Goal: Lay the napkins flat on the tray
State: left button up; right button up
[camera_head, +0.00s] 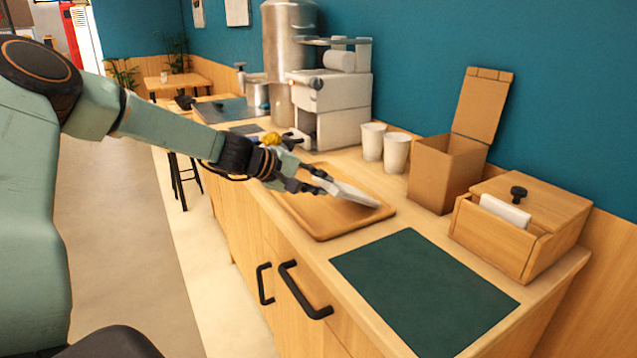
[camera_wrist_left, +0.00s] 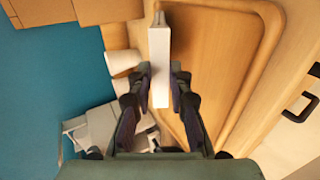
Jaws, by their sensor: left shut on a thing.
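My left gripper (camera_head: 318,178) reaches in from the left over the wooden tray (camera_head: 322,226). It is shut on a white folded napkin (camera_head: 350,192), which it holds by one end, sloping down over the tray. In the left wrist view the napkin (camera_wrist_left: 159,60) stands between the two fingers of the left gripper (camera_wrist_left: 160,75), with the tray (camera_wrist_left: 210,60) behind it. Whether the napkin's far end touches the tray I cannot tell. More white napkins (camera_head: 505,212) stand in the wooden box (camera_head: 490,240) at the right. My right gripper is not in view.
A dark green mat (camera_head: 425,290) lies in front of the tray. An open cardboard box (camera_head: 440,178) and two white cups (camera_head: 385,145) stand behind it. A coffee machine (camera_head: 335,100) stands farther back. Black handles (camera_head: 302,292) stick out from the counter front.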

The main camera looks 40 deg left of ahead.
pick_arm(q)
jog(key=shift+w, duration=0.15)
jog(key=o, duration=0.6)
jog(key=shift+s+d+r, duration=0.1)
jog(key=shift+s, duration=0.1)
jog(key=shift+c, duration=0.2)
jog(key=shift+o, duration=1.4)
jog(key=shift+w, duration=0.15)
jog(key=shift+o, duration=1.1)
jog(key=o, duration=0.9)
jog(key=shift+o, duration=0.2)
